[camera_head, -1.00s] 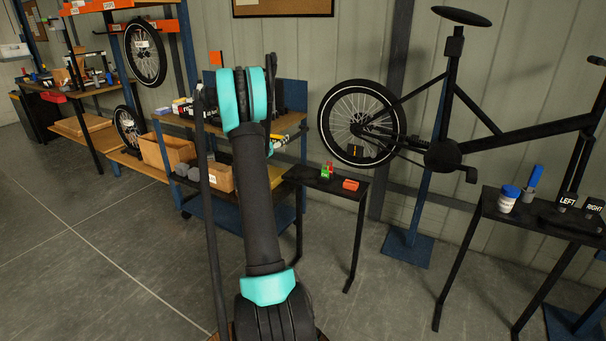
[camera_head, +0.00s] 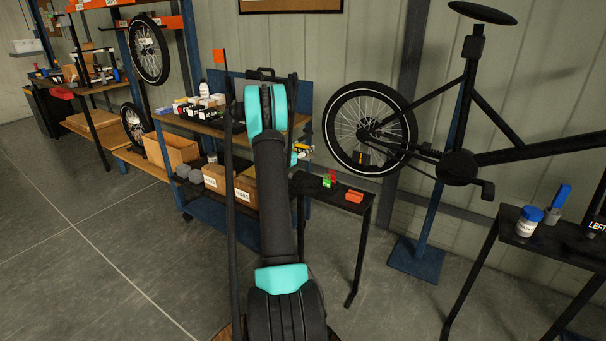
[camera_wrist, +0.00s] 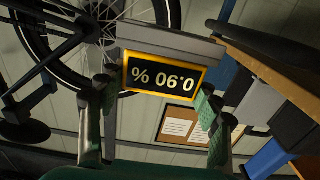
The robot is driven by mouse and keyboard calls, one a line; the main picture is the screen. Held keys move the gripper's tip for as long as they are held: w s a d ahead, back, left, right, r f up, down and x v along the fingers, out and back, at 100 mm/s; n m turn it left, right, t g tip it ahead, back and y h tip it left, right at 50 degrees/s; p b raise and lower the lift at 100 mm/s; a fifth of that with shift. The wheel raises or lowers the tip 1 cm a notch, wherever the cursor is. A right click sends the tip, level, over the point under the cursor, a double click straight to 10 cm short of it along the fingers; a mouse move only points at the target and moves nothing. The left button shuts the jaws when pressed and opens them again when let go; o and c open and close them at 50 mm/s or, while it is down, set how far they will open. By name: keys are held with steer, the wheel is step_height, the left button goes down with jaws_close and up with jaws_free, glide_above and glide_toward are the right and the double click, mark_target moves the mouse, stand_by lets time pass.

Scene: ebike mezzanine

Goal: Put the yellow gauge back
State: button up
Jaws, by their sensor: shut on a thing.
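The yellow gauge (camera_wrist: 163,78) shows in the wrist view as a yellow-framed dark display, its digits upside down, with a grey bar along its upper edge. My gripper (camera_wrist: 160,103) is shut on it, with a greenish finger pad at each side. In the head view my arm hides most of the gripper. Only a small yellow and white bit shows just right of the arm, above the small black table (camera_head: 335,190); I cannot tell if it is the gauge.
The small table carries a red-orange block (camera_head: 354,196) and a small green and red item (camera_head: 329,181). A workbench (camera_head: 190,125) with boxes stands behind my arm. A bike on a stand (camera_head: 418,258) is to the right, beside another black table (camera_head: 515,236). Floor is clear at left.

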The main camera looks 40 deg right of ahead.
step_height(320, 180, down, 13)
steer(key=shift+r, duration=0.2)
stand_by(0.3)
steer(key=o, duration=1.2)
steer(key=shift+f, duration=0.1)
